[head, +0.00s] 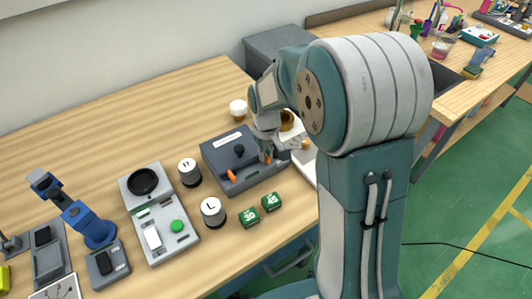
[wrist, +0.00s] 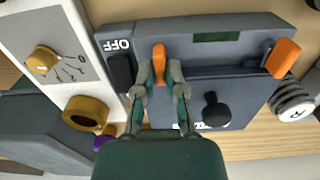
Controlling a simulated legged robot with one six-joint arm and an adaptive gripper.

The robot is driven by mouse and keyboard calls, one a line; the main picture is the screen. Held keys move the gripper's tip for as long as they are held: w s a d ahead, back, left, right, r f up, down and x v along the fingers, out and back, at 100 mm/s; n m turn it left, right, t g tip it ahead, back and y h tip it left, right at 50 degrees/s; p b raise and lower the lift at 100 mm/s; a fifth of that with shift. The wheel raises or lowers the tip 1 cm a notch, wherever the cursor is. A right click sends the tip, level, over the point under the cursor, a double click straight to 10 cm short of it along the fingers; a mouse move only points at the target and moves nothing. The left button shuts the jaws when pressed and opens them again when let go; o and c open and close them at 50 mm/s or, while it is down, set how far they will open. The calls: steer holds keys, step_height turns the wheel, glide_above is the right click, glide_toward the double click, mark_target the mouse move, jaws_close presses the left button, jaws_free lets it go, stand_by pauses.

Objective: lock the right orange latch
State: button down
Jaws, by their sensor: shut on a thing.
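The dark grey box (head: 228,148) stands on the wooden table, with a black knob (head: 239,151) on its top. The right orange latch (head: 269,160) is at the box's front edge, partly hidden by my gripper (head: 265,153). In the wrist view this latch (wrist: 159,52) sits between the two fingertips of my gripper (wrist: 160,76), which is shut on it. The latch points straight up the picture there. The left orange latch (head: 231,175) is free and also shows in the wrist view (wrist: 284,56), tilted. The black knob (wrist: 215,112) is beside my fingers.
A black OFF switch (wrist: 120,72) is close beside my fingers. A white panel with a gold dial (wrist: 42,60) and a gold ring (wrist: 88,112) are nearby. Jars R (head: 189,172) and L (head: 213,212) and green cubes (head: 271,202) stand by the box.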

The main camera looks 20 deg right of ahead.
steer(key=shift+w+n, duration=0.1)
steer(key=shift+n, duration=0.2)
steer(key=c, duration=0.7)
jaws_free()
steer(key=shift+a, duration=0.1)
step_height(320, 180, up, 12)
steer(key=shift+f, duration=0.1)
